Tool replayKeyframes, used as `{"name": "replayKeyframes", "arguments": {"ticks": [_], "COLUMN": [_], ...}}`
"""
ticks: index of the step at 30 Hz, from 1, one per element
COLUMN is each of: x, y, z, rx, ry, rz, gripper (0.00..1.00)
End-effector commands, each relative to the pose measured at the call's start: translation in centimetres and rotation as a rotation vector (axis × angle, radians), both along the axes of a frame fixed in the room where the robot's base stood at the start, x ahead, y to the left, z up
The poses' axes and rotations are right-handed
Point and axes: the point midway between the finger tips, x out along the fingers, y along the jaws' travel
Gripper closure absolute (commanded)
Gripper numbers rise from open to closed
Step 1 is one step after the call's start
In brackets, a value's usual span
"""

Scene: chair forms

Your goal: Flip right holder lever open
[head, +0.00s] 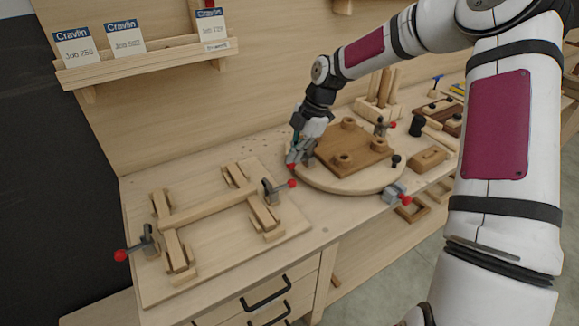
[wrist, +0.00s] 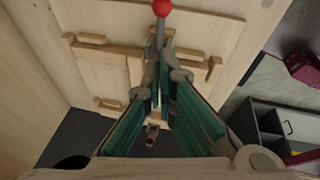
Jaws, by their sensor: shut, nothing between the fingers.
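My gripper (head: 300,155) is shut and empty, pointing down at the left edge of the round board. In the wrist view its teal fingers (wrist: 160,95) converge at a grey lever (wrist: 159,38) with a red ball end (wrist: 162,7); whether they touch it I cannot tell. In the head view a red knob (head: 291,166) shows right by the fingertips, its lever mostly hidden. Just below it, a grey holder (head: 270,190) with a red knob (head: 292,183) stands at the right of the wooden frame (head: 208,206). Another grey holder (head: 148,243) with a red knob (head: 121,255) stands at the frame's left.
The round board (head: 350,184) carries a brown square piece (head: 352,149) with round pegs. More clamps (head: 395,192) (head: 381,128) stand at its edge. Wooden parts and tools fill the right of the bench. A card shelf (head: 150,62) hangs on the wall. Drawers (head: 265,300) are below.

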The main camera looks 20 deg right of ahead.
Motion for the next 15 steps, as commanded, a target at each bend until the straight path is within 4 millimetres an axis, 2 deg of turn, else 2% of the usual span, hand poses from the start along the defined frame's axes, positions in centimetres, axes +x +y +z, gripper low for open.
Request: {"name": "replayKeyframes", "arguments": {"ticks": [3, 6, 15], "x": [-0.1, -0.2, -0.3], "y": [-0.8, -1.2, -1.4], "z": [1.8, 2.9, 3.7], "rx": [0.000, -0.002, 0.001], "ry": [-0.002, -0.001, 0.000], "rz": [-0.002, -0.001, 0.001], "gripper": [1.00, 1.00, 1.00]}}
